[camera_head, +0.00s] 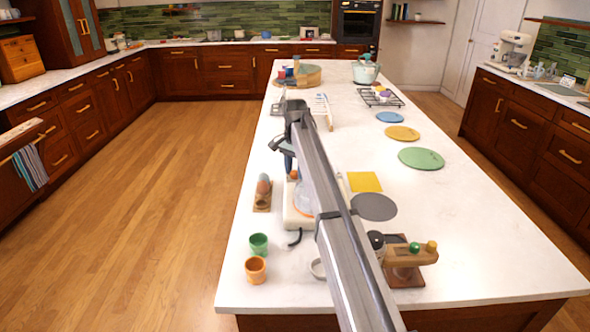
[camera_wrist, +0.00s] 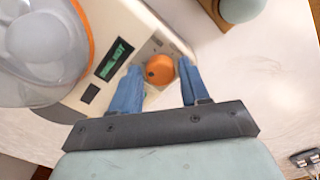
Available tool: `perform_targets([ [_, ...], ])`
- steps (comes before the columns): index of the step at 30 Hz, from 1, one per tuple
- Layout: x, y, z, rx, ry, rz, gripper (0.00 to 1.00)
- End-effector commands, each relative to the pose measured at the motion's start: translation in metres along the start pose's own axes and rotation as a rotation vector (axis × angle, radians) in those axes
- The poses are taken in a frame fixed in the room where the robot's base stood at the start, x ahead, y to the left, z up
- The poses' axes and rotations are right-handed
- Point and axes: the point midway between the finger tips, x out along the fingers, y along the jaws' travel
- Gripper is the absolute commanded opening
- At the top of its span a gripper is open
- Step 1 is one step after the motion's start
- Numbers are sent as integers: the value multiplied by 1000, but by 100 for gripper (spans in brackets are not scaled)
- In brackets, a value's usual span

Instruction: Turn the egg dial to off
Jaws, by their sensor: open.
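The egg dial (camera_wrist: 159,70) is a round orange knob with a small dark spot, on the pale panel of the egg cooker (camera_wrist: 148,30). The cooker has a clear dome with an orange rim and a dark display with green characters, too small to read surely. My gripper (camera_wrist: 160,74) is open, its blue fingers on either side of the dial. I cannot tell whether either finger touches it. In the head view the cooker (camera_head: 297,217) sits on the island, partly hidden by my arm, with my gripper (camera_head: 289,162) at its far end.
A wooden egg holder (camera_head: 262,201) stands close to the cooker's left. A green cup (camera_head: 259,244) and an orange cup (camera_head: 256,270) stand nearer. A yellow square (camera_head: 364,182) and a grey disc (camera_head: 374,207) lie to the right.

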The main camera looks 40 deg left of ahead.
Motion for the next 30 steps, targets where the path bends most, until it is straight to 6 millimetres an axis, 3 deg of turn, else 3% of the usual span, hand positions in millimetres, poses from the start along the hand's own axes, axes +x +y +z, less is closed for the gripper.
perform_targets([
  [8,1,0,0,0,0,0,45],
  [21,0,0,0,0,0,0,4],
  [30,0,0,0,-44,0,1,4],
])
